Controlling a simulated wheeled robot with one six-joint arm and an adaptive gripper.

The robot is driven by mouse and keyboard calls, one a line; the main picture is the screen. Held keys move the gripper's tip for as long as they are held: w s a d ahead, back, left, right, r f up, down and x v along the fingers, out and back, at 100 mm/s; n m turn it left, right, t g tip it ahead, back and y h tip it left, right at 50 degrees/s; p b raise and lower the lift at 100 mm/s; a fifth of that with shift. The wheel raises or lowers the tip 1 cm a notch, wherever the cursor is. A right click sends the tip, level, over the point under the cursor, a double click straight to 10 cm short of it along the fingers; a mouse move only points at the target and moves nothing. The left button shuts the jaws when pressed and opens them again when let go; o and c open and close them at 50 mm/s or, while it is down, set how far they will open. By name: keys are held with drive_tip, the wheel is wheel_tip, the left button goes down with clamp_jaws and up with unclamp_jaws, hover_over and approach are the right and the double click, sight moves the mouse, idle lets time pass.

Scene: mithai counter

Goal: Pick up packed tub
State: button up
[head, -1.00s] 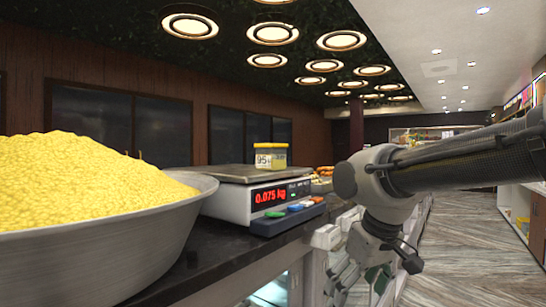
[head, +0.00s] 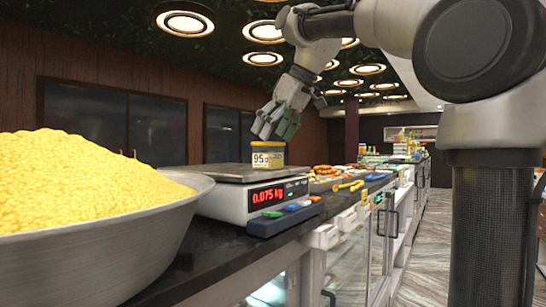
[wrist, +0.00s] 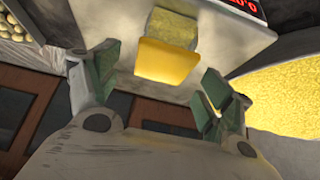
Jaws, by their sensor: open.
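The packed tub (head: 268,155) is a small container with yellow contents and a "95 g" label. It stands on the metal plate of the weighing scale (head: 236,205), whose red display reads 0.075 kg. My gripper (head: 275,125) is just above the tub in the head view, pointing down at it. In the wrist view the tub (wrist: 165,62) lies ahead, between and beyond the two fingers of my gripper (wrist: 150,85). The fingers are spread apart and hold nothing.
A large metal bowl (head: 110,247) heaped with yellow sweet grains (head: 85,185) stands left of the scale. Trays of sweets (head: 325,172) and yellow tongs (head: 349,186) lie behind on the dark counter (head: 190,268). Open floor (head: 425,235) runs along the right.

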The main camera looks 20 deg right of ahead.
sight(262, 155)
drive_tip(key=x, duration=0.7)
drive_tip(key=shift+s+a+f, duration=0.1)
drive_tip(key=shift+f, duration=0.1)
drive_tip(key=c, duration=0.9)
drive_tip(key=shift+c, duration=0.2)
